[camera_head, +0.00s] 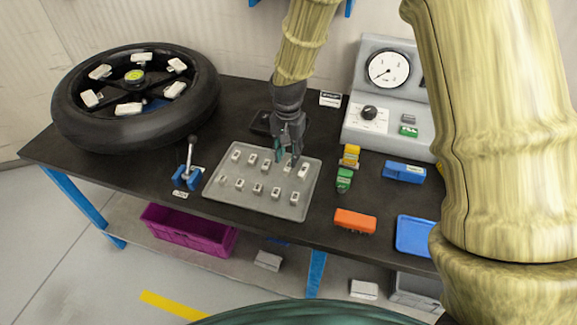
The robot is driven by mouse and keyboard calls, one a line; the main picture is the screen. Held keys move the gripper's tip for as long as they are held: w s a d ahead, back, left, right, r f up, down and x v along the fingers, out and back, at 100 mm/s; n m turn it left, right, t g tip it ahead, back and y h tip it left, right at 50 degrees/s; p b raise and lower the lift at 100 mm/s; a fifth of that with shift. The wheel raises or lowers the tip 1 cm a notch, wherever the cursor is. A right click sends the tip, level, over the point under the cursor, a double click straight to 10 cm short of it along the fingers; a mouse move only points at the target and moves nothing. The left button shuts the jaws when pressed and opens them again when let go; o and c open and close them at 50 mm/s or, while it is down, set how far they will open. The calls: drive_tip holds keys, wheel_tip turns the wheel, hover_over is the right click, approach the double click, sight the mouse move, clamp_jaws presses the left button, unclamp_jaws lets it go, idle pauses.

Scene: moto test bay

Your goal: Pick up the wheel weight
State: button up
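Several small pale wheel weights, one of them (239,184) in the front row, stand in two rows on a grey tray (222,196) on the dark workbench. My gripper (287,158) points down over the back right part of the tray. Its two fingers look spread apart, with nothing visible held between them. The fingertips are close to the back-row weights, and one back-row weight (287,168) shows just below them. I cannot tell whether the fingers touch any weight. The gripper partly hides the back row.
A black-tyred wheel (85,125) with pale blocks lies at the left. A blue-based lever (188,172) stands left of the tray. A gauge panel (372,95), yellow and green blocks (347,170), a blue block (404,171), an orange block (354,220) and a blue tray (414,237) are to the right.

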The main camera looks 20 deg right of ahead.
sight(289, 165)
drive_tip(key=shift+s+d+f, duration=0.1)
drive_tip(key=shift+s+f, duration=0.2)
drive_tip(key=shift+w+f+p, duration=0.15)
drive_tip(key=shift+f+p, duration=0.05)
drive_tip(key=shift+f, duration=0.6)
drive_tip(key=shift+w+f+p, duration=0.1)
drive_tip(key=shift+f+p, duration=0.05)
drive_tip(key=shift+f, duration=0.6)
drive_tip(key=shift+s+r, duration=0.1)
drive_tip(key=shift+s, duration=0.05)
drive_tip(key=c, duration=0.3)
clamp_jaws()
